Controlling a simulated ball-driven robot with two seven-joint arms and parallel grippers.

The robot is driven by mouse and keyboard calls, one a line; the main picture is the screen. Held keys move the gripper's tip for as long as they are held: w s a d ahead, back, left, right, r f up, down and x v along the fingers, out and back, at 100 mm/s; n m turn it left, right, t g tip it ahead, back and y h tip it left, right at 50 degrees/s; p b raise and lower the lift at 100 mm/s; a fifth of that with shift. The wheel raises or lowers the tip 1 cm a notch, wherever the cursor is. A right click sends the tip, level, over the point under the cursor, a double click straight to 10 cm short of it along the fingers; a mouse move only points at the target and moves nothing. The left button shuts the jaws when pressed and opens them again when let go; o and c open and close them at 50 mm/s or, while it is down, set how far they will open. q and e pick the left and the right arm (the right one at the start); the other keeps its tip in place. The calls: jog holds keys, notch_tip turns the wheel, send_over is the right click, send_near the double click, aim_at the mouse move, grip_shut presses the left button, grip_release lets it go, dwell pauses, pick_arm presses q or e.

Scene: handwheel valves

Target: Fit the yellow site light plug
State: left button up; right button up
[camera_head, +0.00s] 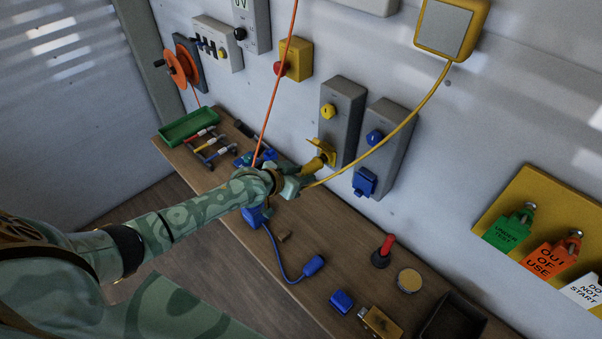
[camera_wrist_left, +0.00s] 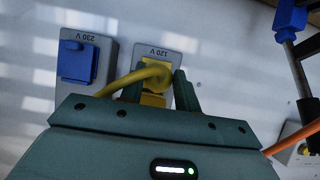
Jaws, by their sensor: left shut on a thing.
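The yellow plug (camera_head: 313,165) is in my left gripper (camera_head: 300,178), which is shut on it. Its yellow cable (camera_head: 405,120) rises to the yellow-framed site light (camera_head: 445,28); the cable (camera_wrist_left: 125,78) also bends across the left wrist view. The plug points at the yellow socket (camera_head: 322,151) low on a grey box (camera_head: 342,105) marked 120 V. The socket's yellow lid stands raised. The plug's front is at the socket mouth; I cannot tell how deep it sits. In the left wrist view the fingers (camera_wrist_left: 158,92) flank the plug. My right gripper is out of view.
A grey box (camera_head: 383,140) with a blue socket (camera_head: 364,182) marked 230 V is just to the right. An orange cord (camera_head: 277,85) runs close to my left wrist. The bench (camera_head: 335,225) below holds a blue lead (camera_head: 278,252), a red-handled thing (camera_head: 384,250) and a green tray (camera_head: 188,125).

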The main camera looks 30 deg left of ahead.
pick_arm(q)
jog(key=shift+w+d+b, duration=0.2)
jog(key=shift+w+b, duration=0.1)
jog(key=shift+w, duration=0.25)
jog(key=shift+w+d+b, duration=0.2)
jog(key=shift+w+b, duration=0.05)
jog(key=shift+w, duration=0.25)
dwell(0.5)
jog(key=o, duration=1.1)
jog(key=shift+c, duration=0.2)
jog(key=shift+s+a+r, duration=0.2)
jog(key=shift+s+r, duration=0.05)
jog(key=shift+s, duration=0.2)
jog(key=p+v, duration=0.2)
jog(key=v, duration=1.3)
jog(key=shift+s, duration=0.1)
